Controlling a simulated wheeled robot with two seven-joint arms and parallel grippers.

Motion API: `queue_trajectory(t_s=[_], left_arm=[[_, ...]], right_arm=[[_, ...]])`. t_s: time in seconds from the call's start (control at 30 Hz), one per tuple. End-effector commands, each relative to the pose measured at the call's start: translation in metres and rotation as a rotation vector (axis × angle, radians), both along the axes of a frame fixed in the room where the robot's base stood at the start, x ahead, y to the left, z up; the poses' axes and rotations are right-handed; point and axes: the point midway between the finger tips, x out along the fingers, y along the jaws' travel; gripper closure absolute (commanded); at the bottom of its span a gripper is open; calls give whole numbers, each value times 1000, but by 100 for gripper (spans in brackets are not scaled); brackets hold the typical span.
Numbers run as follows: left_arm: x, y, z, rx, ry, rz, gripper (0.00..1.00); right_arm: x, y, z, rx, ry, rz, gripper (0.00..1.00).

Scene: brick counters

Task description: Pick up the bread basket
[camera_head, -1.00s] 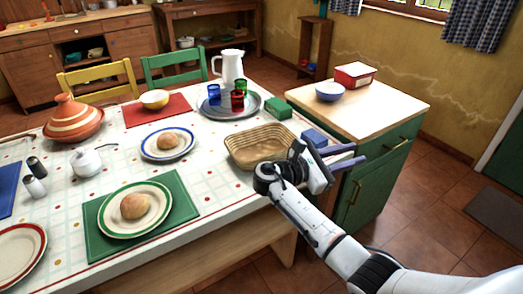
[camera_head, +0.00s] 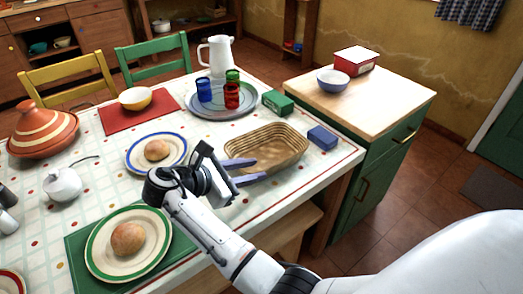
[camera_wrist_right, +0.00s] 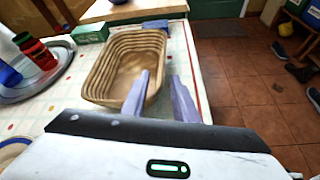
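The bread basket (camera_head: 288,139) is a tan, woven, oblong basket, empty, standing on the tiled table near its right end. It also shows in the right wrist view (camera_wrist_right: 108,72). My right gripper (camera_head: 257,169) is at the basket's near left side, its two purple fingers apart and pointing right. In the right wrist view the gripper (camera_wrist_right: 160,84) has one finger overlapping the basket's near end and the other just outside its right side. My left gripper is out of view.
A blue box (camera_head: 322,137) and a green box (camera_head: 278,102) stand close to the basket. A tray (camera_head: 213,112) with coloured cups and a white jug (camera_head: 216,55) is behind. A bread plate (camera_head: 128,244) lies near my right arm. A green cabinet (camera_head: 371,165) adjoins the table.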

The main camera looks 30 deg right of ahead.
Motion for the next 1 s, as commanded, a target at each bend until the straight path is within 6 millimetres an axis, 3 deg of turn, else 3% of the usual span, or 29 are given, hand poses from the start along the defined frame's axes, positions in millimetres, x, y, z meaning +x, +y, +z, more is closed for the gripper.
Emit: queue_trajectory(t_s=[0.2, 0.43, 0.7, 0.93, 1.0], left_arm=[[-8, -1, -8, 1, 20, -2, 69], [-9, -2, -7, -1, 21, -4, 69], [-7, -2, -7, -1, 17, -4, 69], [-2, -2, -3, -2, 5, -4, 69], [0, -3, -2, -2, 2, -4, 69]], right_arm=[[4, -31, -15, -3, 1, -4, 73], [6, -48, -21, -3, 0, -4, 73], [10, -83, -36, -3, 1, -3, 73], [10, -86, -38, -2, 1, -2, 73], [10, -86, -38, -2, 1, -2, 82]])
